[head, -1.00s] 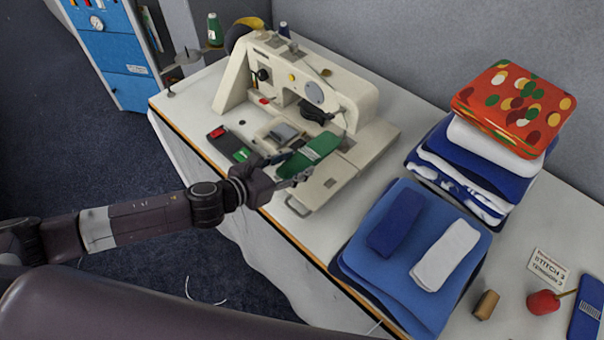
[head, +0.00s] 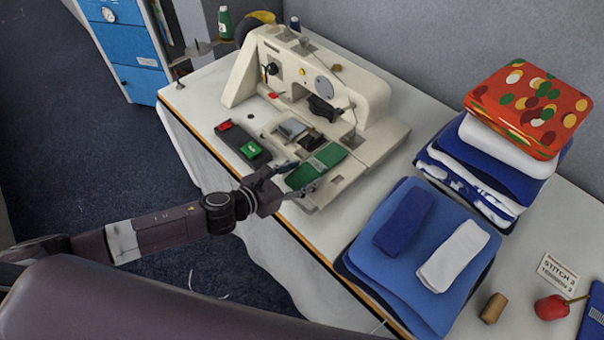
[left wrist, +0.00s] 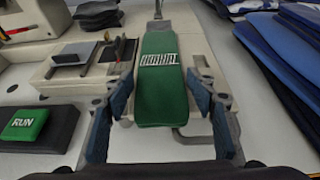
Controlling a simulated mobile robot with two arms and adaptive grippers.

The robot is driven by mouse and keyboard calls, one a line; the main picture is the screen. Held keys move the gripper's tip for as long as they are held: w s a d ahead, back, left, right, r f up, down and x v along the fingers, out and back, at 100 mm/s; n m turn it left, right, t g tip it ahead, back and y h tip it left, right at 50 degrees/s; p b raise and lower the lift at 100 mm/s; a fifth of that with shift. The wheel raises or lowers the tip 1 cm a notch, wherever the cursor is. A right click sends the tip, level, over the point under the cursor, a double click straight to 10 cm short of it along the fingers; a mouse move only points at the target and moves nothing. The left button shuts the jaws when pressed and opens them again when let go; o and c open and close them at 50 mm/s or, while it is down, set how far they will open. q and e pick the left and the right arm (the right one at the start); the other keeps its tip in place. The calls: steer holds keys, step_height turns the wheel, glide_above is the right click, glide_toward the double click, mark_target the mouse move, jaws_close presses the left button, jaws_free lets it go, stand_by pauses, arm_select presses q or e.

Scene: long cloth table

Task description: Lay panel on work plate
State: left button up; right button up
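The green panel (head: 320,167) lies flat on the cream work plate (head: 338,186) at the front of the sewing machine (head: 312,80). In the left wrist view the panel (left wrist: 162,90) shows a white printed label and points away from me. My left gripper (head: 303,177) is at the panel's near end. Its blue-padded fingers (left wrist: 165,88) stand spread on either side of the panel, with narrow gaps visible. The panel hides part of the work plate. My right gripper is not in view.
A dark control box (head: 240,143) with red and green buttons sits left of the plate. Blue cloths (head: 415,265) with a navy and a white piece lie to the right. A folded stack (head: 525,105) stands behind them. A spool (head: 493,308) and red pincushion (head: 551,307) lie near right.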

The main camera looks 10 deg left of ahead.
arm_select(q)
steer(key=shift+o, duration=0.8)
steer(key=shift+r, duration=0.25)
steer(key=b+v, duration=0.2)
steer(key=v, duration=1)
steer(key=shift+b, duration=0.3)
steer(key=shift+f, duration=0.1)
